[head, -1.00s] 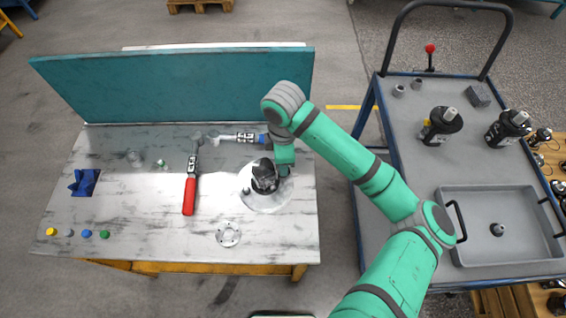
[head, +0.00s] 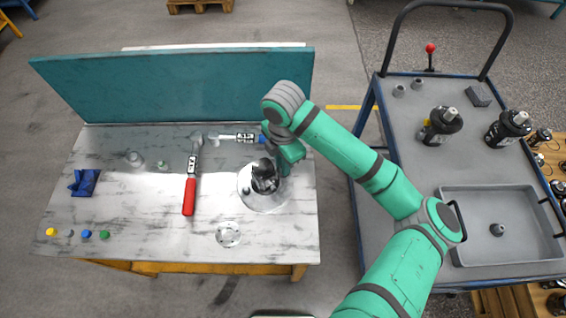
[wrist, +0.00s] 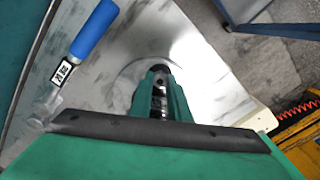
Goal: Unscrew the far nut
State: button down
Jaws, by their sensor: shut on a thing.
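My gripper (head: 265,178) reaches down over a round pale metal base (head: 259,206) on the right part of the workbench. A small dark nut or stud (head: 247,190) shows on the left side of this base, clear of the gripper. My gripper is shut at the far part of the base, on what I take to be the far nut. The nut itself is hidden by the fingers and wrist in the head view. In the wrist view the fingers (wrist: 160,84) come close together over the round base (wrist: 133,70), and their tips hide what they hold.
A red-handled tool (head: 189,195) lies left of the base, and a blue-handled tool (head: 238,138) lies behind it. A flanged disc (head: 228,235) lies in front. A teal panel (head: 180,85) closes the bench's back. A trolley (head: 405,135) with motors stands at the right.

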jog(key=c, duration=1.9)
grip_release()
jog(key=shift+o, duration=0.2)
jog(key=m, duration=0.3)
jog(key=shift+a, duration=0.1)
jog(key=m, duration=0.3)
jog(key=shift+c, duration=0.7)
grip_shut()
jog(key=n, duration=0.4)
jog(key=shift+n, duration=0.8)
